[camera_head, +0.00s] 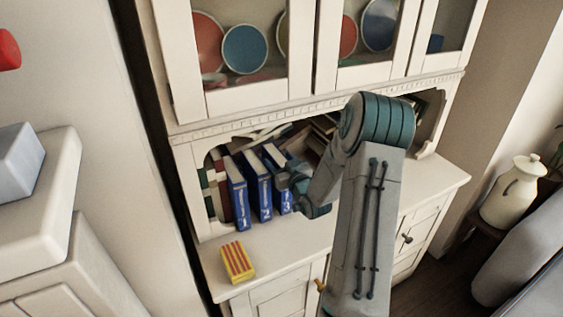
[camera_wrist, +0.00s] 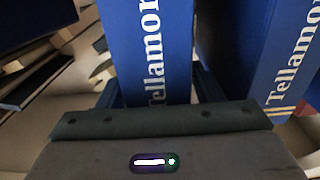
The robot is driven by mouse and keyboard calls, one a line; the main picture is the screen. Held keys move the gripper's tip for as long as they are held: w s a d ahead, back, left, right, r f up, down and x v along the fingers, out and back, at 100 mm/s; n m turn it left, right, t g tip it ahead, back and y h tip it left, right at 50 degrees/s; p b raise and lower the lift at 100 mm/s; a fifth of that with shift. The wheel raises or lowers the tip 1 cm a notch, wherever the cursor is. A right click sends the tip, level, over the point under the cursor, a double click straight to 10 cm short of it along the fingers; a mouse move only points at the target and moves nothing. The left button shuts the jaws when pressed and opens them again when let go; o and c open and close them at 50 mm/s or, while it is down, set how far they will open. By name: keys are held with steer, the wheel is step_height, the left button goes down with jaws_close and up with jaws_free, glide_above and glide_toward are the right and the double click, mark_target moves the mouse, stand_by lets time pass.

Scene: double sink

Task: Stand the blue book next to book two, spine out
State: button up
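The blue book (camera_head: 275,166) stands upright on the hutch shelf, its spine marked 3 facing out. Book two (camera_head: 259,185) stands just left of it, spine out. My gripper (camera_head: 288,182) is at the blue book and covers part of it in the head view. In the wrist view my gripper (camera_wrist: 158,92) has one finger on each side of the blue book (camera_wrist: 155,40) and appears closed on it. Another blue spine (camera_wrist: 265,50) stands to the right there, with a gap between. The finger contact faces are hidden.
Book one (camera_head: 237,193) stands left of book two. Loose books (camera_head: 325,127) lean or lie behind to the right. A red and yellow striped box (camera_head: 237,262) is on the counter (camera_head: 285,255) in front. Glazed cabinet doors (camera_head: 245,50) are above the shelf.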

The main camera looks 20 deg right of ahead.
steer(key=shift+r, duration=0.15)
steer(key=shift+s, duration=0.15)
steer(key=s+b, duration=0.2)
steer(key=s, duration=0.9)
steer(key=s+a+r+g, duration=0.3)
steer(key=s+a+g, duration=0.4)
steer(key=s+a, duration=0.2)
steer(key=s+a+r+g, duration=0.3)
steer(key=s+a+g, duration=0.5)
steer(key=s, duration=0.6)
steer(key=shift+a+r+h, duration=0.2)
steer(key=shift+a+h, duration=0.1)
steer(key=shift+a, duration=0.15)
steer(key=shift+s, duration=0.1)
